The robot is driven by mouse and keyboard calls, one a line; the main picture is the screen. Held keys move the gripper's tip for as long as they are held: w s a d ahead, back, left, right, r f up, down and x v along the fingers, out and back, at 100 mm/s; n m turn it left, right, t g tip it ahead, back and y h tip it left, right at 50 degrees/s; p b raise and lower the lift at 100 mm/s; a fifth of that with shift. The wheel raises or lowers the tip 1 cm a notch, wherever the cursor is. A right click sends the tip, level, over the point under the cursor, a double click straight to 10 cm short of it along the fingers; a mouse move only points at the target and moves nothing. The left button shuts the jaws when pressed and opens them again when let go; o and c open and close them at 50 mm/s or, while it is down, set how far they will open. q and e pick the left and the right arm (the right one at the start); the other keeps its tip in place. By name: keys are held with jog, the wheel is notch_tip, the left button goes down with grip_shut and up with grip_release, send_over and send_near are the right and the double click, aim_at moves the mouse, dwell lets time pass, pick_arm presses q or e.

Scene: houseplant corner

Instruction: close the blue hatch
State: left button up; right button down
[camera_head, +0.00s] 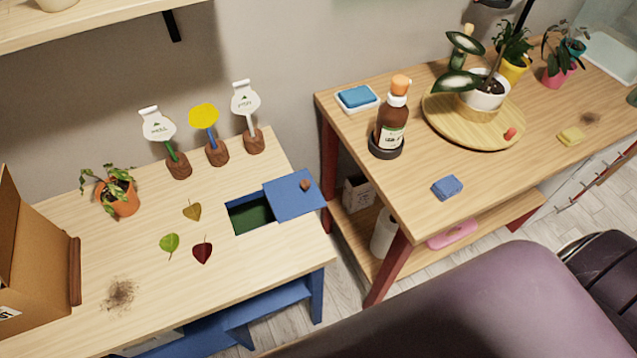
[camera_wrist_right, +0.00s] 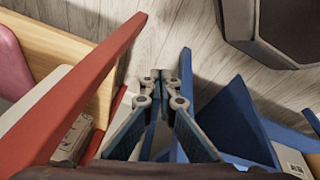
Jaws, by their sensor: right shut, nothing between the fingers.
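The blue hatch (camera_head: 294,196) is a flat square panel with a small brown knob (camera_head: 305,185), at the right edge of the left wooden table (camera_head: 225,282). It sits to the right of a dark rectangular opening (camera_head: 252,217) with a green inside and leaves much of it uncovered. My right gripper (camera_wrist_right: 162,78) shows only in the right wrist view. Its fingers are together and hold nothing, above the floor between a red table leg and blue table parts. The hatch cannot be made out in that view. My left gripper is not in view.
Three leaves, including a green leaf (camera_head: 169,245), lie left of the opening. Plant signs, including a yellow one (camera_head: 204,117), stand behind it. A cardboard box (camera_head: 35,260) is at far left. The right table (camera_head: 400,190) stands across a gap, with a brown bottle (camera_head: 393,118) and blue sponge (camera_head: 447,187).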

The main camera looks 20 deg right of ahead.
jog(key=w+d+r+n+t+h+b, duration=0.1)
jog(key=w+d+r+n+t+b, duration=0.15)
jog(key=w+r, duration=1.3)
jog(key=w+r+n+t, duration=0.3)
jog(key=w+r, duration=0.2)
jog(key=r, duration=0.5)
jog(key=w+r+n+t, duration=0.2)
jog(key=w+r+t, duration=0.2)
jog(key=r, duration=0.7)
jog(key=w+r+n+t, duration=0.3)
jog(key=w+r, duration=0.2)
jog(key=r, duration=0.5)
jog(key=w+a+r+n+y, duration=0.25)
jog(key=r+n+y, duration=0.2)
jog(key=n, duration=0.35)
jog(key=w+a+r+n+y, duration=0.1)
jog(key=a+r+n+y, duration=0.2)
jog(key=n+y, duration=0.35)
jog(key=s+d+f+n+g, duration=0.3)
jog(key=f+n+g, duration=0.3)
jog(key=n, duration=0.4)
jog(key=s+d+f+n+g, duration=0.35)
jog(key=f+n+g, duration=0.25)
jog(key=n, duration=0.4)
jog(key=p+x, duration=0.2)
jog(key=x, duration=0.7)
jog(key=shift+w+a, duration=0.2)
jog(key=shift+a, duration=0.15)
